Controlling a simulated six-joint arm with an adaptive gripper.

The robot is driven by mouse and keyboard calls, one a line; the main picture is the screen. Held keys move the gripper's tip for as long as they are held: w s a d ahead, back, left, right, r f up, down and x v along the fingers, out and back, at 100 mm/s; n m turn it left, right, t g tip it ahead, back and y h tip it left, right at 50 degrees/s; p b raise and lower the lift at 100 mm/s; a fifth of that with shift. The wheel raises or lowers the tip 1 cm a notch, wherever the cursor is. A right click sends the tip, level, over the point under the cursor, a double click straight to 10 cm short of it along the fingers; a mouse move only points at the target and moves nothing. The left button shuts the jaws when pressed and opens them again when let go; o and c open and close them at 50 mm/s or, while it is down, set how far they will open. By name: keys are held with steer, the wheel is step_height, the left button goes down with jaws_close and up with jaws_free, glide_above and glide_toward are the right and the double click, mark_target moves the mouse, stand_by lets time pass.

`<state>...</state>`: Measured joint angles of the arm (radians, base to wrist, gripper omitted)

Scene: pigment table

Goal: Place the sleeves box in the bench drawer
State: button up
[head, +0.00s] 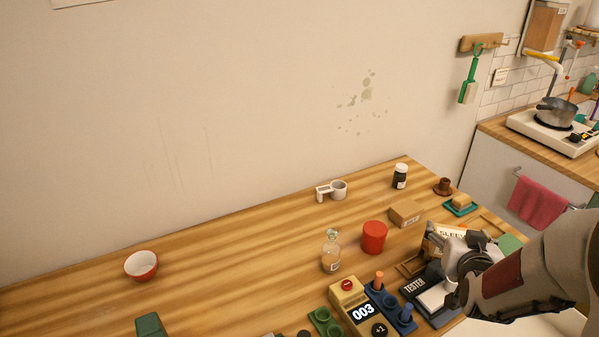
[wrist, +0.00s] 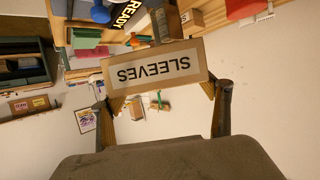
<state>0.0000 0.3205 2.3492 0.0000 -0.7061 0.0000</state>
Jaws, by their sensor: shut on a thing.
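The sleeves box, a brown carton with a white label reading SLEEVES, is in my gripper. In the wrist view the box (wrist: 155,72) lies across the space between the two fingers, its label upside down. My gripper (wrist: 163,98) is shut on it. In the head view the box (head: 440,236) shows in part at the right side of the table, partly hidden by my gripper (head: 462,250). I cannot make out the bench drawer for sure in either view.
The tester (head: 430,298) lies just below the held box. A red cylinder (head: 374,237), a small carton (head: 406,213), a glass bottle (head: 331,252) and a yellow counter device (head: 358,308) stand nearby. The wrist view shows dark shelving (wrist: 22,65) at left. The table's left middle is mostly clear.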

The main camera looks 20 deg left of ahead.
mark_target(458, 233)
steer(key=shift+r, duration=0.1)
steer(key=shift+r, duration=2.5)
steer(key=s+a+r+n+g+y, duration=0.15)
steer(key=a+n+y, duration=0.3)
steer(key=a, duration=1.15)
steer(key=s+a+n+g+y, duration=0.2)
steer(key=a+n+y, duration=0.25)
steer(key=a, duration=1.15)
steer(key=s+a+f+n+g+y, duration=0.1)
steer(key=s+a+n+g+y, duration=0.1)
steer(key=s+a, duration=0.45)
steer(key=s+a+f+n+g+y, duration=0.1)
steer(key=s+a+n+g+y, duration=0.2)
steer(key=a, duration=0.7)
step_height(458, 233, down, 7)
steer(key=s+h, duration=0.1)
steer(key=shift+s, duration=0.3)
steer(key=shift+f+m, duration=0.15)
steer(key=shift+m, duration=0.15)
